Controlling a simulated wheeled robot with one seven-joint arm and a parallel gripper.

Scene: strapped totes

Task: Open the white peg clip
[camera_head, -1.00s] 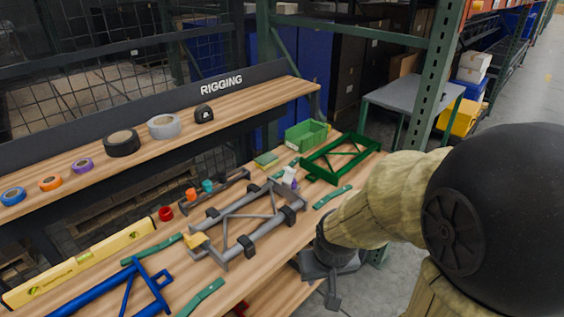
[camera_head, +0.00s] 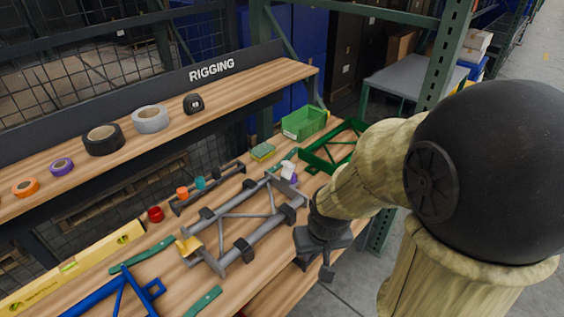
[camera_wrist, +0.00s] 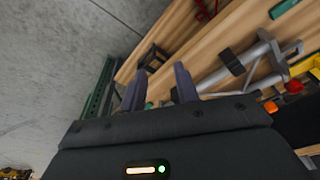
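The white peg clip (camera_head: 288,168), a small white piece with purple beside it, sits at the far right corner of a grey frame (camera_head: 232,252) on the wooden bench. My gripper (camera_head: 326,274) is off the bench's front edge, to the right of the frame and nearer the camera than the clip. In the wrist view my gripper (camera_wrist: 160,84) has its two fingers apart, with nothing held between them. The grey frame also shows in the wrist view (camera_wrist: 226,72). I cannot make out the white clip there.
A yellow clip (camera_head: 189,247) and black straps sit on the grey frame. A green bin (camera_head: 304,123), green frame (camera_head: 324,160) and sponge (camera_head: 263,152) lie beyond. A blue frame (camera_head: 95,302) and yellow level (camera_head: 75,266) are at left. A green post stands right of the bench.

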